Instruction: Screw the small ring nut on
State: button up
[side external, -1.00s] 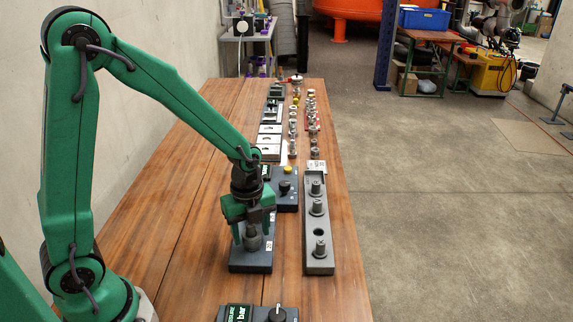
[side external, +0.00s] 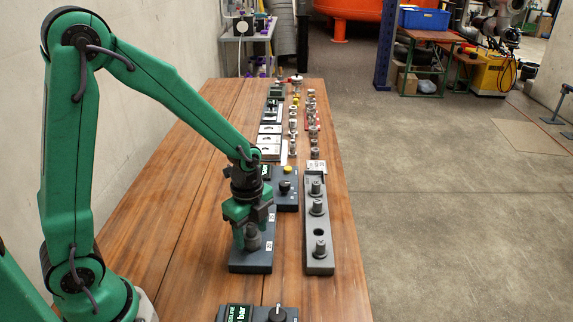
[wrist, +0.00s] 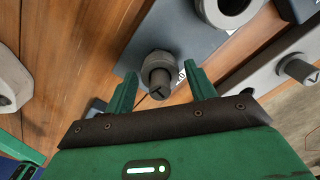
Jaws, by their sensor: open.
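A grey ring nut (wrist: 155,62) sits around a stubby post (wrist: 160,84) on a dark block (wrist: 195,30) in the wrist view. My gripper (wrist: 160,72) is open, with one green finger on each side of the post and nut. A gap shows between the fingers and the nut. In the side view my gripper (side external: 253,242) is low over the dark block (side external: 250,266), with the grey nut and post (side external: 253,238) partly hidden between its fingers. Whether the nut is threaded on fully cannot be told.
A grey rail (side external: 319,265) with several upright posts stands right of the block. A larger ring (wrist: 230,8) is on the block's far part. A control box with a knob (side external: 285,190) stands behind, and a display box (side external: 250,313) stands in front.

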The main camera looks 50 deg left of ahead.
jog(key=shift+n, duration=0.9)
jog(key=n, duration=0.3)
jog(key=shift+n, duration=1.5)
jog(key=shift+n, duration=0.3)
jog(key=shift+n, duration=2.7)
jog(key=shift+n, duration=0.3)
